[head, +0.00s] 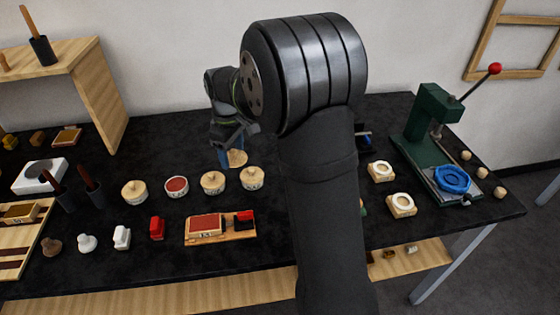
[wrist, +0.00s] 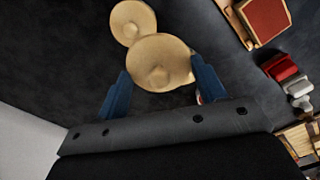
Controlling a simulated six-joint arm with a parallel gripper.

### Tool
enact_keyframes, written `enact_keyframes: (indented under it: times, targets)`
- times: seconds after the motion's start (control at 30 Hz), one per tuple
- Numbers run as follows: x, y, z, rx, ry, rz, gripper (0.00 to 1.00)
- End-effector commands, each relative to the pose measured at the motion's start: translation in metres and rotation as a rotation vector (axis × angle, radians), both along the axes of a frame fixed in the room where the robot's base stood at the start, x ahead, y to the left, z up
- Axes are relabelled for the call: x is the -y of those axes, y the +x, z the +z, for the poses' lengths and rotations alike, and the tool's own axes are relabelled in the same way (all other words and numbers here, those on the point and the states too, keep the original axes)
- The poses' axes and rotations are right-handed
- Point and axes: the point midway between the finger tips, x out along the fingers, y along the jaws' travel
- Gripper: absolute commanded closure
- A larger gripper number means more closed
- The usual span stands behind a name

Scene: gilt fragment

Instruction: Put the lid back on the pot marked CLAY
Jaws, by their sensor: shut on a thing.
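My gripper (head: 232,150) is shut on a round wooden lid (head: 237,158), held behind the row of small pots. In the wrist view the lid (wrist: 158,62), with its knob, lies between the blue fingers. An open pot (head: 176,186) with a red filling stands in the row, to the left of my gripper. Lidded pots stand at its left (head: 134,192) and right (head: 212,183), with another farther right (head: 252,178). A lidded pot (wrist: 131,20) also shows in the wrist view. The labels are too small to read, so I cannot tell which says CLAY.
A red ink pad on a wooden tray (head: 206,226) and several small stamps (head: 122,237) lie in front of the pots. Two dark-handled tools in holders (head: 92,187) stand left. A green press (head: 425,140) is at right. The black tabletop behind the pots is clear.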

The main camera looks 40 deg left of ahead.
Motion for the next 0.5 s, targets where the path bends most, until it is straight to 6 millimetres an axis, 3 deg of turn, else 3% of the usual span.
enact_keyframes:
  times: [0.03,0.2,0.3,0.5]
  targets:
    - [-0.025,-0.015,-0.003,0.000,0.000,0.033,0.58]
    - [-0.089,-0.061,-0.010,0.000,-0.001,0.105,0.58]
    - [-0.115,-0.085,-0.014,0.000,0.000,0.138,0.58]
    - [-0.143,-0.115,-0.019,0.000,0.000,0.173,0.58]
